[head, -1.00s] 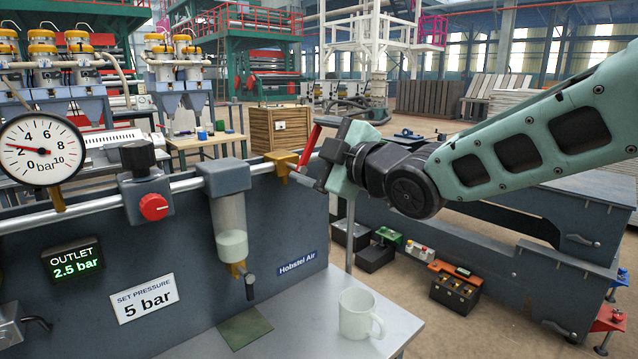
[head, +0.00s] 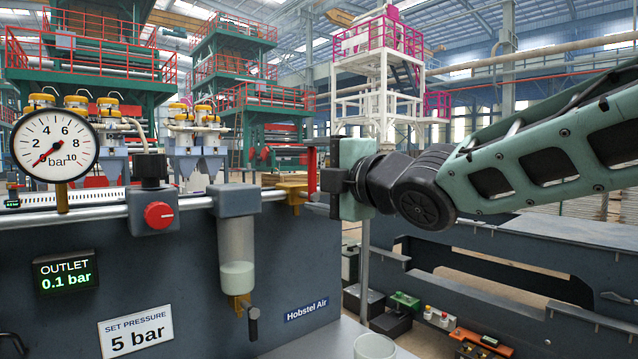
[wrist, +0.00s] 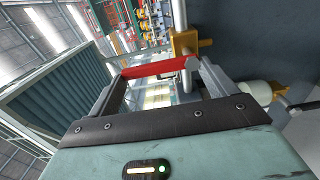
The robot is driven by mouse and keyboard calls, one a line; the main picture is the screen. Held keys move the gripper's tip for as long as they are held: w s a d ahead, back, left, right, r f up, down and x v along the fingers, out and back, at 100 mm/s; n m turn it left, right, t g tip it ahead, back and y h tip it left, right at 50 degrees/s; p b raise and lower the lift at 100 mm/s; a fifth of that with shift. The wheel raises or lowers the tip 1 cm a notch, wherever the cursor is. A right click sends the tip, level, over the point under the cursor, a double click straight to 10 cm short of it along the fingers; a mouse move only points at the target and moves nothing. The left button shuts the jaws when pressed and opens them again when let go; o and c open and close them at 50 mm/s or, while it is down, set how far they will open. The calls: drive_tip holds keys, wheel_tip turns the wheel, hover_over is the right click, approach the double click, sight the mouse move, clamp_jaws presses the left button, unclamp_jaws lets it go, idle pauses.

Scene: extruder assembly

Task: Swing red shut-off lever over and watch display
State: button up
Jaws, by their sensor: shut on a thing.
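The red shut-off lever (head: 312,173) stands upright at the brass valve (head: 291,191) on the right end of the pipe, across the pipe's line. My gripper (head: 322,178) is shut on the lever from the right. In the wrist view the red lever (wrist: 150,68) shows between the two fingers; part of it is hidden by them. The outlet display (head: 66,276) reads 0.1 bar in green. The round gauge (head: 56,147) has its red needle close to 0.
A grey block with a red knob (head: 159,215) and a filter bowl (head: 237,246) sit on the pipe, left of the valve. A set pressure sign (head: 136,332) reads 5 bar. A mug (head: 375,346) is at the bottom edge. Black boxes stand on the floor to the right.

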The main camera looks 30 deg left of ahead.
idle(0.3)
drive_tip(key=o, duration=1.3)
drive_tip(key=shift+c, duration=0.2)
drive_tip(key=b+v, duration=0.1)
drive_tip(key=v, duration=1.6)
drive_tip(key=shift+d, duration=0.25)
drive_tip(key=shift+s+f, duration=0.1)
